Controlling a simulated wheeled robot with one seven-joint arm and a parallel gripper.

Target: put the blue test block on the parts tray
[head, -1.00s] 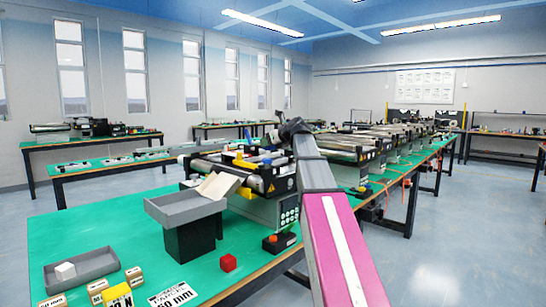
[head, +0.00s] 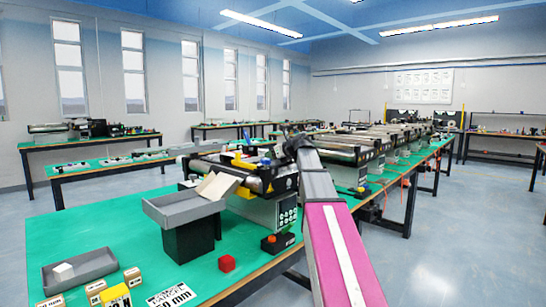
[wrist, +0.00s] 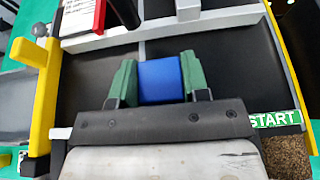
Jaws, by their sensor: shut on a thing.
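In the wrist view my gripper (wrist: 158,78) is shut on the blue test block (wrist: 160,82), with a green finger on each side of it. The block is over a black conveyor belt (wrist: 85,85); I cannot tell whether it touches the belt. In the head view the gripper is at the far end of my arm, over the near conveyor, and its fingers are not clear. A grey tray (head: 105,262) lies on the green table at front left, with a white block in it. Another grey tray (head: 160,214) sits raised on a black stand beside the conveyor.
The near conveyor (head: 262,212) stands behind the raised tray. A yellow side piece (wrist: 42,100) and a START label (wrist: 273,119) border the belt. Green tabletop (head: 120,230) is bare between the trays.

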